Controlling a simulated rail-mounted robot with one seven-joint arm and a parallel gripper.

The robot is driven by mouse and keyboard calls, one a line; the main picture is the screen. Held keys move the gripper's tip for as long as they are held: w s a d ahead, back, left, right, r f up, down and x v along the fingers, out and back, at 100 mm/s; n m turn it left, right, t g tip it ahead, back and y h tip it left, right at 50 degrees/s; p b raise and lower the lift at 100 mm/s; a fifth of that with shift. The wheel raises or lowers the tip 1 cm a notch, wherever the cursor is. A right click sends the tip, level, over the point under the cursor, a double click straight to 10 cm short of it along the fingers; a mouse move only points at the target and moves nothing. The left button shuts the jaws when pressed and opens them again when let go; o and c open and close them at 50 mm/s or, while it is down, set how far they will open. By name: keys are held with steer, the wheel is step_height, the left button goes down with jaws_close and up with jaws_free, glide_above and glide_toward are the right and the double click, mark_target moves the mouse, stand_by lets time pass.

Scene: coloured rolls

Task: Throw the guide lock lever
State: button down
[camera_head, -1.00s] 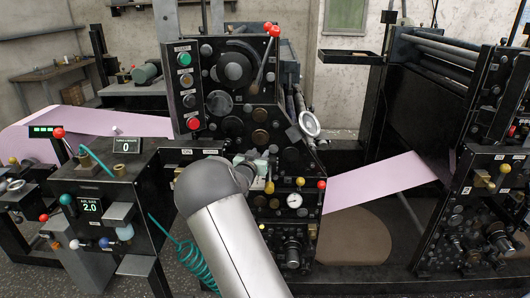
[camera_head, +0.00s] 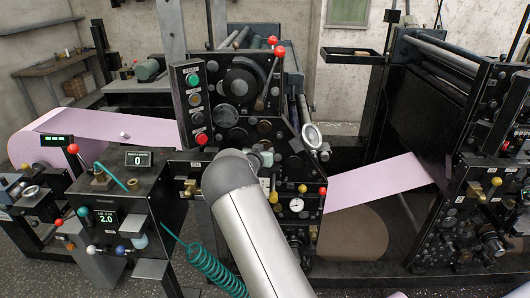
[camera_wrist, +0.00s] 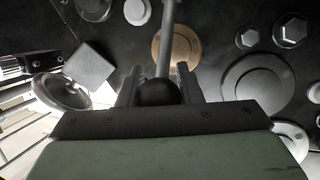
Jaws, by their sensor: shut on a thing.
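A lever with a dark round knob (camera_wrist: 158,92) and a grey rod (camera_wrist: 166,35) shows in the wrist view. My gripper (camera_wrist: 158,80) is shut on the knob, with one finger on each side of it. In the head view my gripper (camera_head: 263,157) is at the middle machine's front panel, below the large black dials. That view is too small to show the held knob clearly, and my arm hides part of the panel. I cannot read a label that names this lever.
Close by are a yellow-knobbed lever (camera_head: 273,197), a red-knobbed lever (camera_head: 323,191) and a gauge (camera_head: 296,205). A handwheel (camera_head: 312,136) is to the right. Round covers and a square block (camera_wrist: 90,66) surround the knob. Pink web (camera_head: 375,180) runs to the right machine.

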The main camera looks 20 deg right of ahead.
steer(key=shift+w+f, duration=0.15)
steer(key=shift+a+f, duration=0.15)
steer(key=shift+f, duration=0.2)
stand_by(1.0)
steer(key=c, duration=1.1)
jaws_free()
steer(key=shift+y, duration=0.3)
steer(key=shift+o, duration=0.3)
steer(key=shift+w, duration=0.15)
steer(key=shift+r, duration=0.2)
steer(key=shift+s+a+r, duration=0.15)
steer(key=shift+s, duration=0.2)
steer(key=b+v, duration=0.3)
steer(key=v, duration=1.3)
steer(key=shift+s+a, duration=0.25)
steer(key=shift+a, duration=0.1)
